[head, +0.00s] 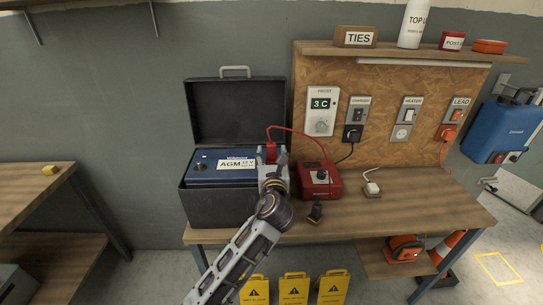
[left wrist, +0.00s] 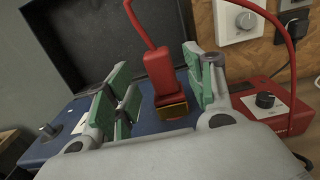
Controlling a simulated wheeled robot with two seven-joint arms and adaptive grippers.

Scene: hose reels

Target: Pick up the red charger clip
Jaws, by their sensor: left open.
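The red charger clip (left wrist: 160,75) stands upright on the blue battery, with a brassy lower end and a red cable from its top. It also shows in the head view (head: 271,152). My left gripper (left wrist: 160,90) is open, its green-padded fingers on either side of the clip, with visible gaps. In the head view my left gripper (head: 272,165) is at the right end of the battery (head: 225,168), which sits in an open dark case. The red cable runs to the red charger (head: 321,181) on the bench. My right gripper is not in view.
The case lid (head: 230,112) stands open behind the battery. A black clip (head: 315,212) lies by the bench's front edge, and a white plug (head: 371,188) sits right of the charger. The bench's right part is clear. Yellow warning signs (head: 293,289) stand below.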

